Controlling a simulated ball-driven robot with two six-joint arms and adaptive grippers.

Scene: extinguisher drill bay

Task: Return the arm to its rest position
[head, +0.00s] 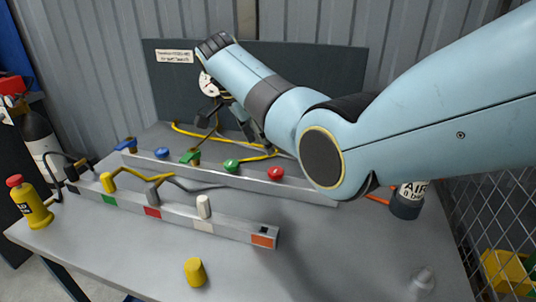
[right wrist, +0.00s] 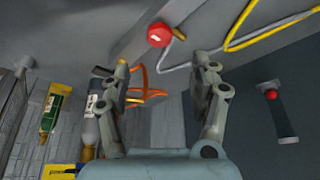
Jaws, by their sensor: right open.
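My light blue right arm (head: 420,140) reaches in from the right of the head view across the workbench. Its right gripper (head: 225,138) hangs over the back of the bench, in front of the dark panel and near a white round gauge (head: 208,84). In the right wrist view the gripper (right wrist: 163,82) has its two grey fingers wide apart with nothing between them. A red knob (right wrist: 159,35) shows beyond the fingertips in that view, apart from them; a red knob also shows on the rear rail in the head view (head: 276,173). My left gripper is not in view.
The bench (head: 130,260) carries a front rail (head: 178,214) with coloured patches and a rear rail (head: 320,193) with coloured knobs. A yellow bottle (head: 30,203) stands left, a yellow cap (head: 195,272) at the front, a dark AIR cylinder (head: 405,203) right. Mesh fencing borders the right.

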